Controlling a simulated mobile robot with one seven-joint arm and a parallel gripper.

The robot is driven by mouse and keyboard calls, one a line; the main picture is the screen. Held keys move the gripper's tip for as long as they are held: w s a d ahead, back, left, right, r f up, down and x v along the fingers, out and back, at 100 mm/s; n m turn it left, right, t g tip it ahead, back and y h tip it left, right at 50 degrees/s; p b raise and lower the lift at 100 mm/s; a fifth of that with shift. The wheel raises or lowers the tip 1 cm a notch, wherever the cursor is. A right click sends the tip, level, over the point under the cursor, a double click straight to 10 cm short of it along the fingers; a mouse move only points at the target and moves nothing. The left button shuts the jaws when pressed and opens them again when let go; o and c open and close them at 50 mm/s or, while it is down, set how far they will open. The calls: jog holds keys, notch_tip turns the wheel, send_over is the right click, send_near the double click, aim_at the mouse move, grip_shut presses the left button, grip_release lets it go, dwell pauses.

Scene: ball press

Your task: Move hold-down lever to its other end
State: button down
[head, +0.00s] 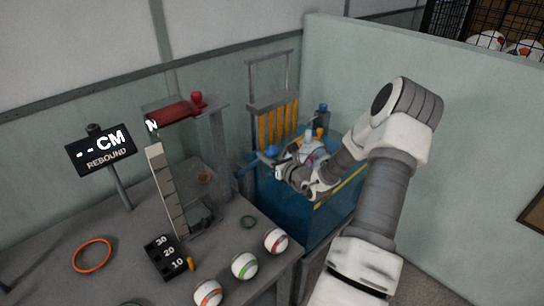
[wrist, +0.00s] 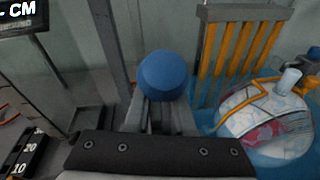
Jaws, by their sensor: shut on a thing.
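A blue round knob (wrist: 166,75), which looks like the end of the hold-down lever, sits at my gripper's fingertips in the wrist view. My gripper (wrist: 160,112) is shut on it, the dark fingers close together just below the knob. In the head view my gripper (head: 281,172) reaches over the left part of the blue press base (head: 300,205), beside a blue knob (head: 271,151). The lever's shaft and pivot are hidden by my gripper. A patterned ball (wrist: 270,118) sits in the press, right of the gripper, with a clear-topped part above it.
Orange bars (head: 279,122) stand in a grey frame behind the press. Left are the table (head: 130,240) with a rebound display (head: 101,150), a stepped scale (head: 167,190), rings and several balls. A pale wall (head: 460,150) bounds the right side.

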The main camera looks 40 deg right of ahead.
jog(key=w+a+r+g+p, duration=0.1)
jog(key=w+r+g+p, duration=0.4)
jog(key=w+p, duration=0.6)
jog(key=shift+w+a+r+n+g, duration=0.25)
jog(key=shift+w+r+g, duration=0.2)
jog(key=shift+r, duration=0.25)
jog(key=c, duration=0.8)
grip_release()
jog(key=shift+f, duration=0.1)
jog(key=shift+o, duration=0.2)
jog(key=shift+s, duration=0.1)
jog(key=v, duration=1.7)
jog(key=shift+a, duration=0.3)
